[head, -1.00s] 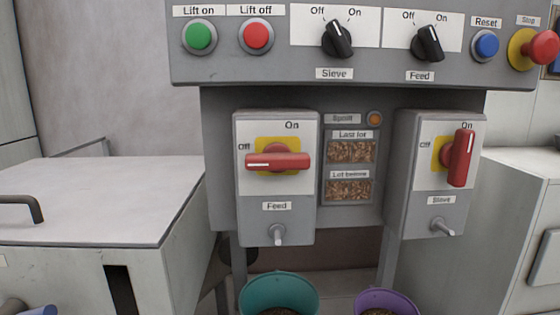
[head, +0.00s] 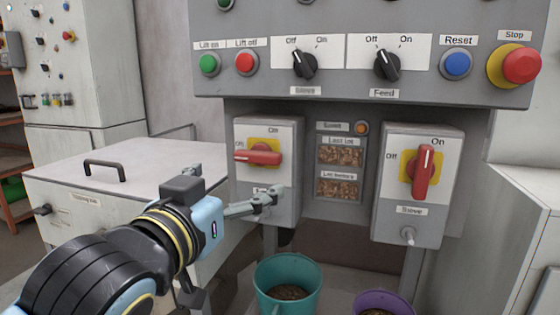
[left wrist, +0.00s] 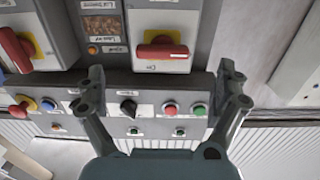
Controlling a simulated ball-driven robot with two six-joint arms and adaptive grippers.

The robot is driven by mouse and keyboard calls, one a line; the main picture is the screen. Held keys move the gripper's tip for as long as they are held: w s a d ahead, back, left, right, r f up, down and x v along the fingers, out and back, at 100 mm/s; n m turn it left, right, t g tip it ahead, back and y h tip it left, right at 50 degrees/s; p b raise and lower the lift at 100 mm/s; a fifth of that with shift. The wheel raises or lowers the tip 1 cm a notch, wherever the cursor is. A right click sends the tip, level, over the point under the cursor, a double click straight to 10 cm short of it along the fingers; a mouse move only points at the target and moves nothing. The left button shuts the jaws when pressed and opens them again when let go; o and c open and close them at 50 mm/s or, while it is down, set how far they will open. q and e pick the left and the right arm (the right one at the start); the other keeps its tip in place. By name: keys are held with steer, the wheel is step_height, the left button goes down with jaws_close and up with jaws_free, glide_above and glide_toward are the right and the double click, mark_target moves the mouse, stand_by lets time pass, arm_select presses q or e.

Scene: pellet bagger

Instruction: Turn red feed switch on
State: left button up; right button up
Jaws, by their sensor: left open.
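The red feed switch (head: 258,155) is on the left grey box under the panel. Its handle lies horizontal, with its end at the Off mark. In the left wrist view, which looks turned over, the same red handle (left wrist: 162,50) lies across its yellow plate between and beyond my fingertips. My left gripper (head: 268,198) is open and empty, in front of the lower part of the feed box, and partly covers its Feed label. No contact with the handle shows. The red sieve switch (head: 424,172) on the right box stands vertical at On. My right gripper is not in view.
Above hangs the control panel (head: 340,83) with two black knobs, buttons and a red stop button (head: 521,65). Lot windows (head: 340,152) sit between the boxes. A teal bucket (head: 287,275) and a purple bucket (head: 384,302) stand below. A white lidded cabinet (head: 130,160) is at left.

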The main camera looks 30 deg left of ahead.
mark_target(255, 154)
arm_select(q)
steer(key=x, duration=0.3)
steer(key=r+x, duration=0.1)
steer(key=x, duration=0.2)
steer(key=r+x, duration=0.1)
steer(key=x, duration=0.2)
steer(key=shift+w+a+r, duration=0.1)
steer(key=shift+w+a, duration=0.2)
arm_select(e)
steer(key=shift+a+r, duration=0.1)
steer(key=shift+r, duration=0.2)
arm_select(q)
steer(key=shift+c, duration=0.4)
steer(key=c, duration=1)
steer(key=shift+p, duration=0.3)
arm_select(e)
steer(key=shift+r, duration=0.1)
